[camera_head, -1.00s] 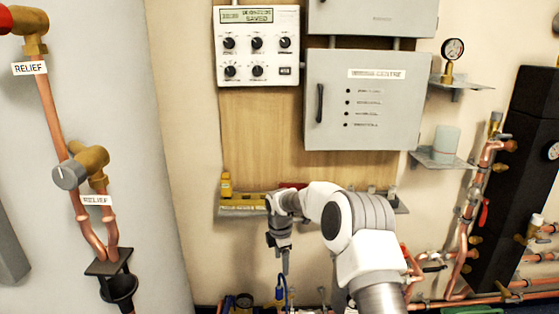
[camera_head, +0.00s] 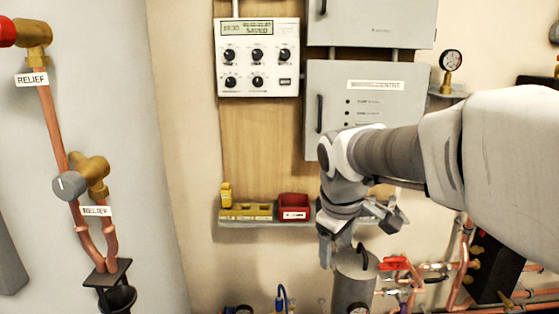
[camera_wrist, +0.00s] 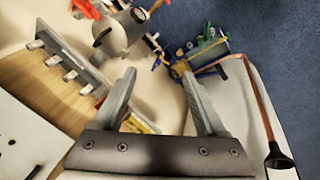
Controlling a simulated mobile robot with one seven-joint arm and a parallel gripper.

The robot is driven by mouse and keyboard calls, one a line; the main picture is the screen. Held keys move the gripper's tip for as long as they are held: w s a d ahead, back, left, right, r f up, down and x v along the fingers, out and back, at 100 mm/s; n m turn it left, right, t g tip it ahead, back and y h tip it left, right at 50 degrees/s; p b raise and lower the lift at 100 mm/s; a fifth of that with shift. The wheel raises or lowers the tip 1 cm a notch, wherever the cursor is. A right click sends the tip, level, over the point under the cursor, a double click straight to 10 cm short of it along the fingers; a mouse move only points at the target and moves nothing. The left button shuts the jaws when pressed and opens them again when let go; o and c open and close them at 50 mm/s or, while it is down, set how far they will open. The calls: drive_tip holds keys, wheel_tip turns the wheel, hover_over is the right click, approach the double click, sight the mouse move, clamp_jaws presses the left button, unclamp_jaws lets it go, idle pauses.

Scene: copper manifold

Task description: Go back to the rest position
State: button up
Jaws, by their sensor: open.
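My gripper (camera_wrist: 158,74) is open in the wrist view, its two grey fingers apart with nothing between them. In the head view my arm reaches in from the right, and its hand hangs in front of the wall shelf, below the grey cabinet (camera_head: 345,105). The fingertips are hard to make out in the head view. A grey cylinder (camera_head: 350,290) with a black handle stands just below the hand in that view. It also shows in the wrist view (camera_wrist: 118,32), beyond the fingers.
A shelf holds a red bin (camera_head: 293,206) and a yellow block (camera_head: 246,211). A white controller (camera_head: 257,60) hangs above. Copper pipes with a red-handled valve (camera_head: 394,263) run at lower right. RELIEF-labelled pipes (camera_head: 55,130) stand at left. Blue floor (camera_wrist: 275,35) shows in the wrist view.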

drive_tip(key=s+d+f+m+t+y, duration=0.1)
drive_tip(key=s+d+m+t, duration=0.15)
drive_tip(key=s+m, duration=1.15)
drive_tip(key=s+r+n+p, duration=0.2)
drive_tip(key=r+p, duration=1)
drive_tip(key=s+r+n+p, duration=0.2)
drive_tip(key=r+n+p, duration=0.1)
drive_tip(key=r+p, duration=1)
drive_tip(key=shift+s+d+g, duration=0.25)
drive_tip(key=shift+d+g, duration=0.1)
drive_tip(key=shift+d, duration=0.05)
drive_tip(key=shift+a, duration=0.15)
